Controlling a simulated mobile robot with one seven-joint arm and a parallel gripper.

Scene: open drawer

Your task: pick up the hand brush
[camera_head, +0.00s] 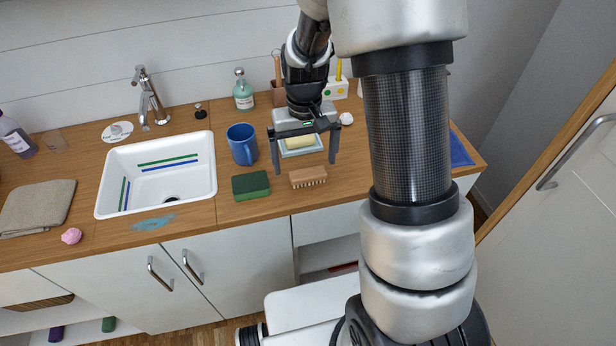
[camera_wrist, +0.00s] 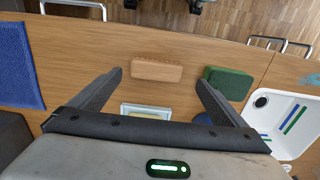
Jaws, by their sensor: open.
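The hand brush (camera_head: 308,177) is a small wooden block with pale bristles, lying on the wooden counter near its front edge. In the wrist view the brush (camera_wrist: 157,70) shows its plain wooden side, ahead of and between the two fingers. My gripper (camera_head: 306,168) is open and empty above the counter, its fingers spread wide and pointing down. In the wrist view my gripper (camera_wrist: 160,80) has the brush near its fingertips, with no contact visible. The height gap between fingertips and brush is hard to judge.
A green sponge (camera_head: 250,185) lies just left of the brush. A blue mug (camera_head: 242,144) stands behind the sponge. A soap dish (camera_head: 301,148) with a yellow bar sits behind the brush. The white sink (camera_head: 200,170) is farther left. A blue cloth (camera_head: 460,150) lies at the right.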

